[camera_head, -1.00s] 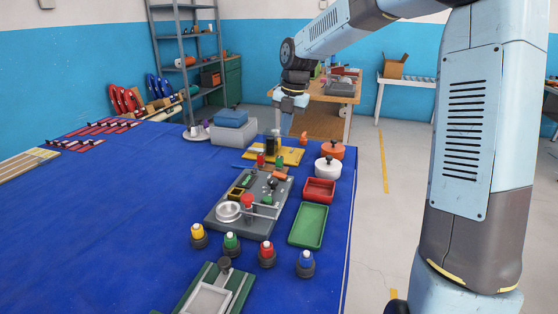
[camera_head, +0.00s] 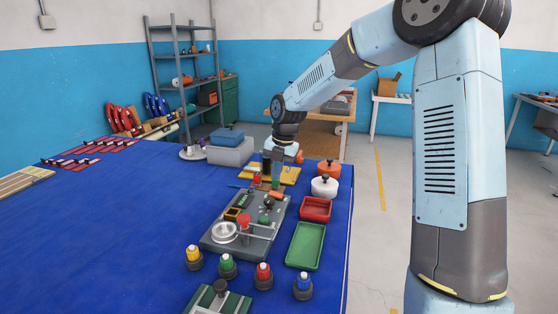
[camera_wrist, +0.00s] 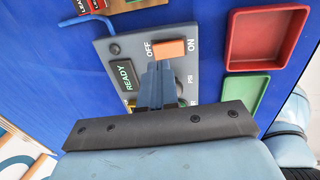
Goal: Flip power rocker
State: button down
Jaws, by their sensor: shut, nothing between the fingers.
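The power rocker is an orange block (camera_wrist: 170,48) between the printed words OFF on its left and ON on its right in the wrist view. It sits on a grey control panel (camera_wrist: 110,48) with a green READY display (camera_wrist: 123,76). The same panel (camera_head: 212,243) lies on the blue table in the head view, with the small orange rocker (camera_head: 276,195) at its far end. My gripper (camera_wrist: 158,66) is shut and empty. Its fingertips are just below the rocker in the wrist view, towards its OFF half. I cannot tell whether they touch it, or which way it is tilted.
A red tray (camera_head: 316,209) and a green tray (camera_head: 305,246) lie right of the panel. Lidded pots, white (camera_head: 324,187) and orange (camera_head: 328,168), stand behind them. Several capped bottles (camera_head: 227,266) stand in front.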

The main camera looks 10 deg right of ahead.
aim_at(273, 192)
jog(key=shift+w+a+f, duration=0.1)
jog(key=shift+a+f, duration=0.1)
jog(key=shift+f, duration=1.05)
jog(key=shift+w+a+f, duration=0.1)
jog(key=shift+a+f, duration=0.1)
jog(key=shift+f, duration=1)
